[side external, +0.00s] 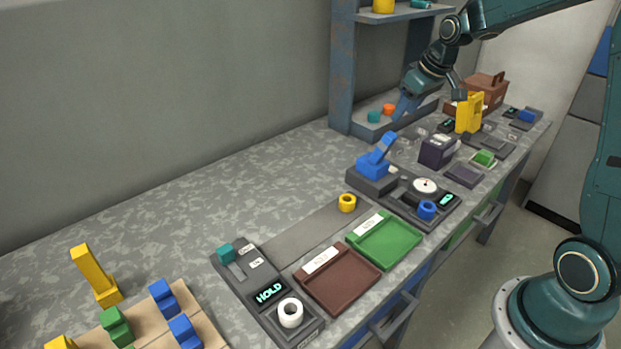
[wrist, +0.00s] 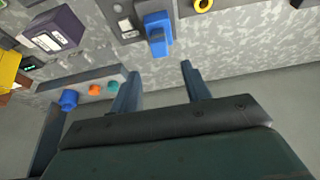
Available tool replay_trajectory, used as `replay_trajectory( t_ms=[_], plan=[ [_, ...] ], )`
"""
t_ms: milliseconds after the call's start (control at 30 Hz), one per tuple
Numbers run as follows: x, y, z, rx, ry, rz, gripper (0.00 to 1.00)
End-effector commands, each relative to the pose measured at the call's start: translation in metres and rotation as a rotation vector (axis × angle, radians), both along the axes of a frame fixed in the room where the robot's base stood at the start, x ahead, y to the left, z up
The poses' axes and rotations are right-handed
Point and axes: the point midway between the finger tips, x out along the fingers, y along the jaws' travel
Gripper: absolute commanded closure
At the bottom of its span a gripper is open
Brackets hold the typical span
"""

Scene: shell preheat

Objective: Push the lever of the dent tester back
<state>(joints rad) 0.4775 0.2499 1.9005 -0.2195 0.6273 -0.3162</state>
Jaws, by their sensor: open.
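The dent tester (side external: 402,197) is a dark base on the bench with a round white dial, a blue ring (side external: 427,209) and a small lit green display. Its blue lever (side external: 381,151) rises from a blue block at the rear of the base and leans up to the right in the side view. In the wrist view the lever (wrist: 157,33) lies just beyond my fingertips. My gripper (side external: 403,107) is open and empty, above and behind the lever, apart from it. Its two fingers (wrist: 161,72) show spread in the wrist view.
A dark purple box (side external: 437,151) and a yellow stand (side external: 469,112) are to the right. A shelf post (side external: 343,75) and a grey tray with small teal and orange parts stand behind. Green (side external: 385,240) and brown (side external: 338,280) trays lie in front. The bench left of the tester is mostly clear.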

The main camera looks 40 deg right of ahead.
Motion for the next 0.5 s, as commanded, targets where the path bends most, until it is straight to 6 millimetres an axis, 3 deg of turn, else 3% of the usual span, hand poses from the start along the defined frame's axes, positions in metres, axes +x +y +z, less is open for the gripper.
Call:
replay_trajectory(
  t_ms=[267, 500],
  plan=[
    [0.001, 0.000, -0.003, 0.000, 0.000, 0.000, 0.53],
    [0.007, 0.000, -0.019, 0.001, 0.003, 0.000, 0.53]
  ],
)
